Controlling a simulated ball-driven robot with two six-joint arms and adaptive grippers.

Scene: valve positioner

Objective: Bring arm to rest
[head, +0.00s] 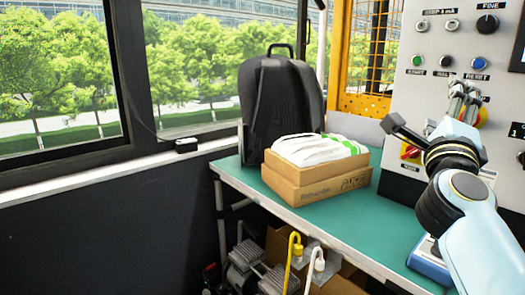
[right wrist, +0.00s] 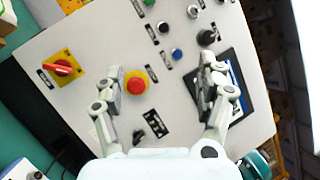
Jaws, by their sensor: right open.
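My right arm comes in from the right in the head view. Its gripper (head: 464,95) is in front of the grey control panel (head: 425,95), partly hidden behind my own wrist. In the right wrist view the right gripper (right wrist: 162,72) is open, with its fingers wide apart and nothing between them. The panel (right wrist: 100,40) fills the space beyond the fingers. A red mushroom button (right wrist: 136,86) on a yellow ring shows just inside the left finger; I cannot tell the distance to it. My left gripper is not in view.
A green-topped table (head: 372,232) carries a cardboard box (head: 318,190) with a white packet and a black backpack (head: 282,105). The panel has a red rotary switch (right wrist: 62,67), several knobs and buttons, and a dark-framed screen (right wrist: 238,75). The table's front strip is clear.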

